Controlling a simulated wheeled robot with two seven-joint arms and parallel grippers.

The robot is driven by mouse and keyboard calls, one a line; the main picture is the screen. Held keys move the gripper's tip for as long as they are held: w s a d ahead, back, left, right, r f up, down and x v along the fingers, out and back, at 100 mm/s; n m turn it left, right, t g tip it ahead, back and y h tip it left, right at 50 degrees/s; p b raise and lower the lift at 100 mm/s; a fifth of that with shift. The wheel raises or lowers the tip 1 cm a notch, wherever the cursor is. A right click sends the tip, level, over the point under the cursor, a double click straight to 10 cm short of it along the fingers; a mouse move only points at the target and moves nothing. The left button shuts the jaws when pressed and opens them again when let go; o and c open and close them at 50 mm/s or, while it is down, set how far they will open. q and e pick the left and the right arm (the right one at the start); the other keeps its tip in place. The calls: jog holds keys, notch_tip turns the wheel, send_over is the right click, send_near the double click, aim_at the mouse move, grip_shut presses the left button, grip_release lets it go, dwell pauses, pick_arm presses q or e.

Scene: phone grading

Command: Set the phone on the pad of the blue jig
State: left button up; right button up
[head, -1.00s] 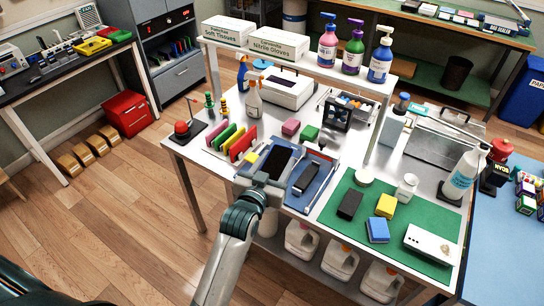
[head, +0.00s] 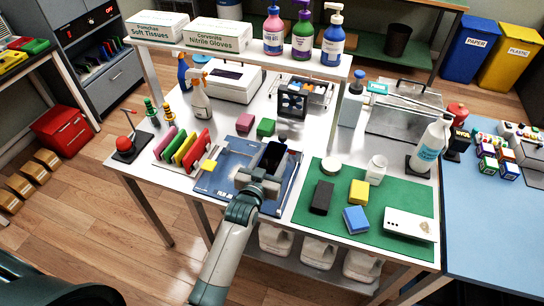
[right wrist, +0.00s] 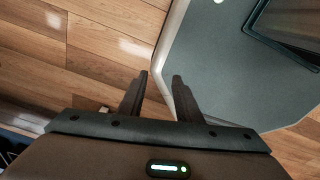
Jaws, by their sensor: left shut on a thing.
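The dark phone (head: 272,156) is held in my left gripper (head: 262,182). It is tilted, over the right part of the blue jig (head: 232,160). The jig lies flat on the white table, with printed markings on its bare left part. The phone and gripper hide the jig's right middle, so I cannot make out the pad or tell whether the phone touches it. My right gripper (right wrist: 160,85) shows only in the right wrist view; its fingers stand apart with nothing between them.
A green mat (head: 335,222) right of the jig holds a black block (head: 322,197), sponges and a white device (head: 409,224). Coloured folders (head: 184,149) stand left of the jig. A pink block (head: 237,121) and a green block (head: 266,127) lie behind it.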

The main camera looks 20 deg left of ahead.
pick_arm(q)
jog(key=shift+f, duration=0.1)
jog(key=shift+f+b, duration=0.7)
jog(key=shift+b, duration=0.1)
notch_tip(320, 180, down, 3)
jog(key=b, duration=0.2)
jog(key=shift+r+b, duration=0.15)
jog(key=shift+b, duration=0.2)
notch_tip(320, 180, down, 2)
jog(key=b, duration=0.2)
jog(key=shift+f+b, duration=0.25)
jog(key=shift+b, duration=0.1)
jog(key=shift+f, duration=0.35)
jog(key=shift+f+p, duration=0.2)
jog(key=shift+p, duration=0.1)
dwell(0.6)
